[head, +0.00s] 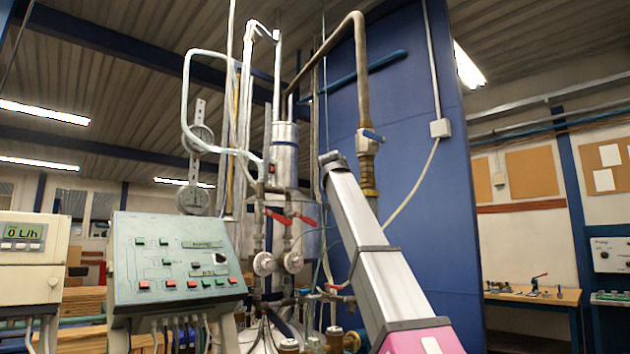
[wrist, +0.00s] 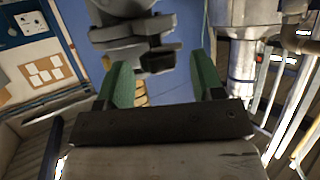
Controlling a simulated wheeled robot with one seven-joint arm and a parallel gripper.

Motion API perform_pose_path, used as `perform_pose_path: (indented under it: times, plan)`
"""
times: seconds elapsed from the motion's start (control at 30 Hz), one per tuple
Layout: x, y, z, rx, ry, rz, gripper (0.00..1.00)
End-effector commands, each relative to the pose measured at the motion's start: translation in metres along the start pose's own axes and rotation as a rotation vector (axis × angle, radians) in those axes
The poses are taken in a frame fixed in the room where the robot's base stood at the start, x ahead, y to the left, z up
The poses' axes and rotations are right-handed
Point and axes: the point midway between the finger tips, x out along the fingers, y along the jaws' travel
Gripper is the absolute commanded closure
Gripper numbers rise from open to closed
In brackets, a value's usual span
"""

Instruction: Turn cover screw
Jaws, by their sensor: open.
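My gripper (wrist: 162,64) shows in the wrist view, with two green fingers spread apart and nothing visible between them. A dark grey blocky thing (wrist: 135,42) lies beyond the fingertips at the top of the wrist view, and I cannot tell what it is. I cannot make out the cover screw in either view. In the head view my arm rises from the lower right towards the pipework, and its gripper cannot be made out there.
A green control panel (head: 180,262) and a meter box (head: 30,255) stand at the left. Pipework with red valve handles (head: 278,216) and a silver cylinder (head: 285,150) stands left of my arm. A tall blue panel (head: 430,190) is behind, with a workbench (head: 535,297) to the right.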

Motion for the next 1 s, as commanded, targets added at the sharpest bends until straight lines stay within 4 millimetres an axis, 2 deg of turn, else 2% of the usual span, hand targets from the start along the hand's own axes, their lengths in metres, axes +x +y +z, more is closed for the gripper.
perform_pose_path:
  times: [0.73, 1.0]
  plan:
    - [0.006, -0.015, -0.004, 0.253, -0.001, 0.614, 0.39]
    - [-0.033, -0.038, -0.005, 0.252, 0.000, 0.606, 0.39]
